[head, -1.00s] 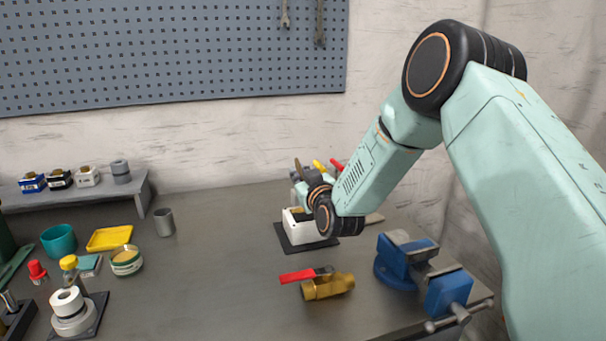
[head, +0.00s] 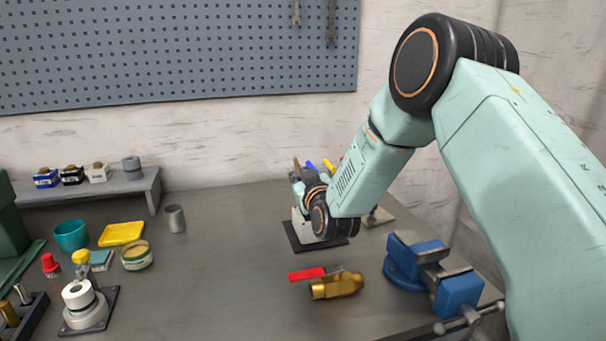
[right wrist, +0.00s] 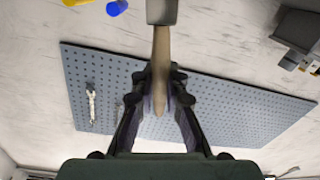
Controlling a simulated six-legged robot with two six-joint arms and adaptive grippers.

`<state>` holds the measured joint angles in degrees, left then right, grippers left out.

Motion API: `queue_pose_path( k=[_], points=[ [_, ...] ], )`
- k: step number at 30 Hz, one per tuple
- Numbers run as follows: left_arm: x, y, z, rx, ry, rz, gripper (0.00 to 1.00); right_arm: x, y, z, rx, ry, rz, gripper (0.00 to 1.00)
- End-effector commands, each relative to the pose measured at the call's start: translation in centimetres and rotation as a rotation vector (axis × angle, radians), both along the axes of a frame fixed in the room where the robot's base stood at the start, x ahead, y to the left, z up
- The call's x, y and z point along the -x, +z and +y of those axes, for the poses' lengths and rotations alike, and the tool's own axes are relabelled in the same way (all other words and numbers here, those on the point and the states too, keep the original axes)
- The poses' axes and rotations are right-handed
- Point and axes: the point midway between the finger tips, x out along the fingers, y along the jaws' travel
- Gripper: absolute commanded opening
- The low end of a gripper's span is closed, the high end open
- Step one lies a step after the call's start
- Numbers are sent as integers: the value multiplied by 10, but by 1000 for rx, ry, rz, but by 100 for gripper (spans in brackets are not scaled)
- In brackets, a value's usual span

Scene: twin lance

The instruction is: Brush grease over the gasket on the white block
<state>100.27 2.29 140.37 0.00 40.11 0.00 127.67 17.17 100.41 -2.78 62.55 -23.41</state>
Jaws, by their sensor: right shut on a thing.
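The white block (head: 301,230) stands on a dark base plate (head: 304,248) at the middle back of the bench. My right gripper (head: 300,178) is just above and behind it in the head view and hides most of its top. I cannot see the gasket. In the right wrist view, the gripper (right wrist: 160,108) is shut on the wooden handle of a brush (right wrist: 161,62), with a grey part at its upper end. Whether the brush touches the block cannot be told. A round tin with a yellowish top (head: 137,257) stands at left. My left gripper is not in view.
A brass valve with a red lever (head: 336,285) lies in front of the block. A blue vise (head: 418,262) is at right. A grey cup (head: 174,218), yellow tray (head: 121,233) and teal cup (head: 72,235) stand at left. The middle-left bench is clear.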

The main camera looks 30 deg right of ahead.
Motion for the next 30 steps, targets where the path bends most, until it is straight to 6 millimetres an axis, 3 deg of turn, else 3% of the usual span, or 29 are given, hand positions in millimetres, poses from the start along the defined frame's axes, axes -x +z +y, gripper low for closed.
queue_pose_path(
  k=[17,30],
  points=[
    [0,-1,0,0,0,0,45,-3,-1,14,0,1,1,0],
    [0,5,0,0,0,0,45,8,0,17,0,0,0,0]
  ],
)
